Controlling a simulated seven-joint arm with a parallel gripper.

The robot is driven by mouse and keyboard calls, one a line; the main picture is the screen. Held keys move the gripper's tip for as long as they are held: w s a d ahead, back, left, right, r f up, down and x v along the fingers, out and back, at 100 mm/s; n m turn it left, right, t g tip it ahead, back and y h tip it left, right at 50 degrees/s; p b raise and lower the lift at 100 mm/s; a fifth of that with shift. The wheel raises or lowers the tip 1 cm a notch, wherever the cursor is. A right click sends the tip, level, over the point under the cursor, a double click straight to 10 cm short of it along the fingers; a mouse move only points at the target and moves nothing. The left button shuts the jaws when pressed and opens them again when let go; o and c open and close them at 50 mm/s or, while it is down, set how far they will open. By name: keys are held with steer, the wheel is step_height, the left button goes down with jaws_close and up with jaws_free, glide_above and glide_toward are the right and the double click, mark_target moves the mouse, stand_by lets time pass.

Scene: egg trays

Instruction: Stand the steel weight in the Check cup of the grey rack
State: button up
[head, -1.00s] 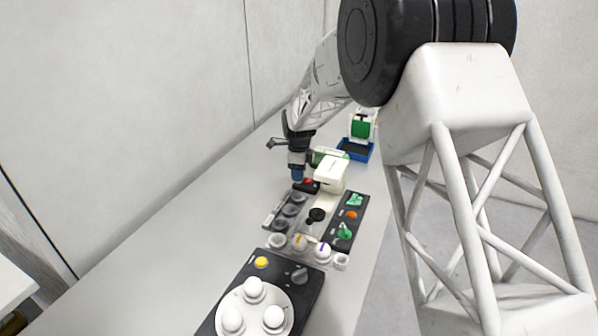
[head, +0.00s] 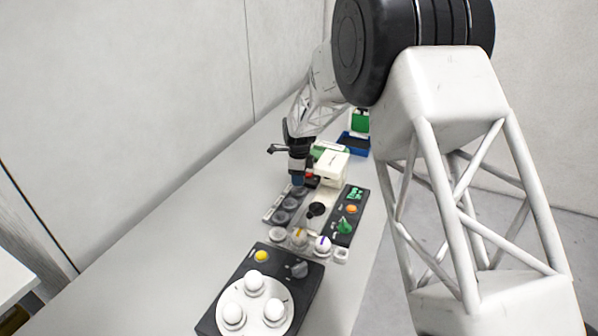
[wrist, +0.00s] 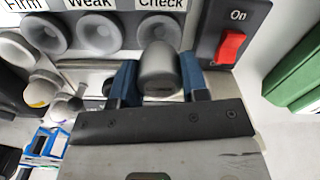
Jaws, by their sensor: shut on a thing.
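My gripper (wrist: 159,85) is shut on the steel weight (wrist: 158,66), a smooth grey cylinder between its two blue fingers in the wrist view. The grey rack (wrist: 124,8) has a row of round cups labelled Firm, Weak and Check. The Check cup (wrist: 158,27) lies just beyond the weight, in line with it, and its near rim is partly hidden by it. I cannot tell whether they touch. In the head view my gripper (head: 298,181) is low over the far end of the rack (head: 268,218), and the weight is not clear there.
A dark panel with a red On switch (wrist: 232,44) stands right beside the Check cup. A cream machine (head: 331,168) is close right of my gripper. White eggs on a round turntable (head: 254,308) are nearer the camera. The left tabletop is clear.

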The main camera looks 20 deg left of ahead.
steer(key=shift+f, duration=0.85)
steer(key=shift+f, duration=0.65)
stand_by(1.4)
steer(key=o, duration=1.1)
steer(key=shift+r, duration=3.95)
steer(key=shift+r, duration=0.1)
steer(key=shift+r, duration=3.2)
